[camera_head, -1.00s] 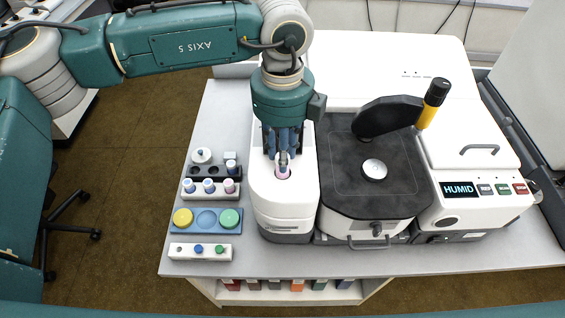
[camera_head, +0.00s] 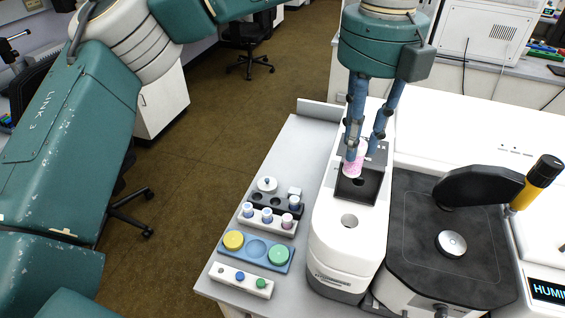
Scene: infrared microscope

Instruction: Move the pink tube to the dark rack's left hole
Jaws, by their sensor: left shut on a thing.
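The pink tube (camera_head: 354,168) is held upright between the fingertips of my left gripper (camera_head: 361,150). It hangs above the white instrument (camera_head: 322,240), in front of or over the dark square part (camera_head: 351,194) on its top. The dark rack (camera_head: 275,205) stands to the left, behind the white tube rack. Its left and middle holes look empty, and a pale-capped tube (camera_head: 294,197) stands at its right end. My right gripper is out of view.
The white rack (camera_head: 262,226) holds two blue-topped tubes and one pink-topped tube. In front are a blue tray (camera_head: 230,255) with yellow and green discs and a small white block (camera_head: 232,281). A black stage (camera_head: 430,260) stands right.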

